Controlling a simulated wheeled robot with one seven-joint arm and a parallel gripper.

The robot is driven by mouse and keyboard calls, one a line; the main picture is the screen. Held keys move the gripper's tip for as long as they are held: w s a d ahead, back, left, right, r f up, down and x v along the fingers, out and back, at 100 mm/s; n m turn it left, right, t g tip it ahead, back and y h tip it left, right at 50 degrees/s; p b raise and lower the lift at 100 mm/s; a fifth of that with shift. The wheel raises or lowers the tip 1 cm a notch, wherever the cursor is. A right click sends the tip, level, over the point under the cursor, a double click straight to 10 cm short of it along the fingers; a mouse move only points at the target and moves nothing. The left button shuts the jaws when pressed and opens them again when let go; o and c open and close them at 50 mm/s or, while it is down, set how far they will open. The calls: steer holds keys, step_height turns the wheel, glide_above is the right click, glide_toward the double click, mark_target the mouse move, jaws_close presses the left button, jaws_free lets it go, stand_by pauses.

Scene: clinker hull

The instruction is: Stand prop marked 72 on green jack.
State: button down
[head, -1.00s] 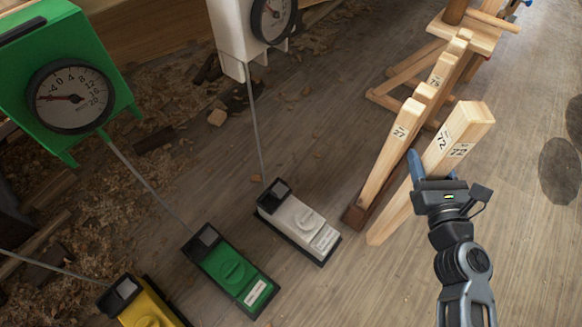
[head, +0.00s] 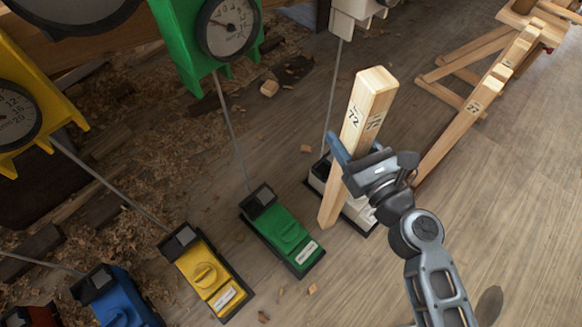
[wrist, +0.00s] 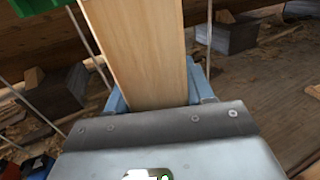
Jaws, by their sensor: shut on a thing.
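The wooden prop marked 72 (head: 366,105) is upright but leaning a little in the head view. My gripper (head: 345,160) is shut on it at about mid-height. In the wrist view the prop (wrist: 135,50) rises between my blue fingers (wrist: 160,98). The green jack (head: 283,232) is on the floor to the left of the prop's lower end, apart from it in the picture. A cable runs from it up to a green dial box (head: 190,45). Whether the prop's foot touches the floor cannot be told.
The white jack (head: 358,212) is partly hidden behind the prop and my gripper. Yellow (head: 207,275) and blue (head: 115,300) jacks stand further left. Other props, one marked 27 (head: 470,108), lean on a rack at the right. Thin cables rise from the jacks.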

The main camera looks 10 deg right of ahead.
steer(key=s+a+r+n+g+y, duration=0.1)
steer(key=s+a+r+n+y, duration=0.15)
steer(key=a, duration=0.35)
steer(key=s+a+r+n+g+y, duration=0.1)
steer(key=s+a+n+y, duration=0.1)
steer(key=s+a+y, duration=0.3)
steer(key=w+a+f+h+b, duration=0.1)
steer(key=w+a+f+b, duration=0.1)
steer(key=w+a, duration=0.4)
steer(key=w+a+f+h+b, duration=0.1)
steer(key=w+a+f+b, duration=0.2)
steer(key=w, duration=1)
steer(key=shift+a+f, duration=1)
steer(key=shift+a, duration=1.25)
stand_by(0.4)
steer(key=shift+w+m, duration=0.15)
steer(key=shift+m, duration=0.1)
steer(key=shift+f+b, duration=0.4)
steer(key=shift+b, duration=0.1)
stand_by(0.4)
steer(key=shift+w+a, duration=0.1)
stand_by(0.8)
steer(key=shift+c, duration=1.7)
jaws_free()
